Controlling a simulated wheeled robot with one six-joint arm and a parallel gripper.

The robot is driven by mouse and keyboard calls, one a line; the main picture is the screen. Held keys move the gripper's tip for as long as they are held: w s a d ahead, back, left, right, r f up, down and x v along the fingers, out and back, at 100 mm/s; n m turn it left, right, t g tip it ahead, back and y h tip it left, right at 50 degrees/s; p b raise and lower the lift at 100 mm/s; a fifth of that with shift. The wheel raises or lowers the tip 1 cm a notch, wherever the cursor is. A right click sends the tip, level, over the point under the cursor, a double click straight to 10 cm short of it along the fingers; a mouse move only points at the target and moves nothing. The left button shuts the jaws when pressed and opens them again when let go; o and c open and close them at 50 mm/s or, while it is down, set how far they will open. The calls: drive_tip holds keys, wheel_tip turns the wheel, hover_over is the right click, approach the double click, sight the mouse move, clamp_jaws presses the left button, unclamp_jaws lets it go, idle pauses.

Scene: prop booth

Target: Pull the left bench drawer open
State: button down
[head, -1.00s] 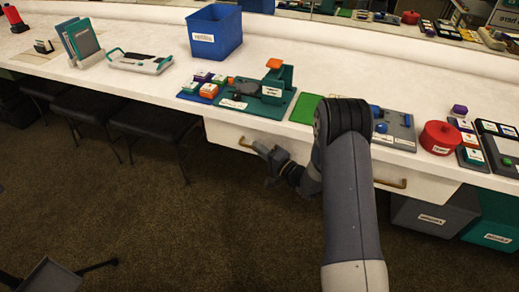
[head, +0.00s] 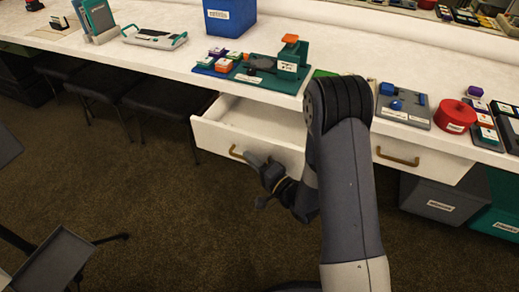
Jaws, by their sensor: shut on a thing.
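The left bench drawer (head: 212,136) is white and stands pulled out from under the white bench, with its inside showing from above. The part of the inside that I can see looks empty. Its brass handle (head: 235,152) is on the front panel, and its right part is covered by my gripper. My gripper (head: 249,160) is at the handle, shut on it. My arm hides the right end of the drawer.
The right drawer (head: 440,166) is closed. On the white bench top (head: 180,67) stand a blue bin (head: 230,20), a green press-like device (head: 292,62) and a red round tin (head: 454,116). Black stools (head: 160,98) are left of the drawer. A grey tray (head: 50,265) is at lower left.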

drive_tip(key=shift+s+a+b, duration=0.15)
drive_tip(key=shift+s+a, duration=0.1)
drive_tip(key=shift+s, duration=0.4)
drive_tip(key=shift+s+a+b, duration=0.1)
drive_tip(key=shift+s+a, duration=0.1)
drive_tip(key=shift+s, duration=0.4)
drive_tip(key=shift+s+a+b, duration=0.15)
drive_tip(key=shift+s+a, duration=0.1)
drive_tip(key=shift+s, duration=0.4)
drive_tip(key=c, duration=1.5)
unclamp_jaws()
drive_tip(key=v, duration=1)
drive_tip(key=shift+s+d+b, duration=0.25)
drive_tip(key=shift+d+b, duration=0.05)
drive_tip(key=shift+d, duration=0.05)
drive_tip(key=shift+a, duration=0.1)
drive_tip(key=x, duration=1.1)
drive_tip(key=shift+w+d+p, duration=0.2)
drive_tip(key=shift+w+p, duration=0.05)
drive_tip(key=shift+p, duration=0.15)
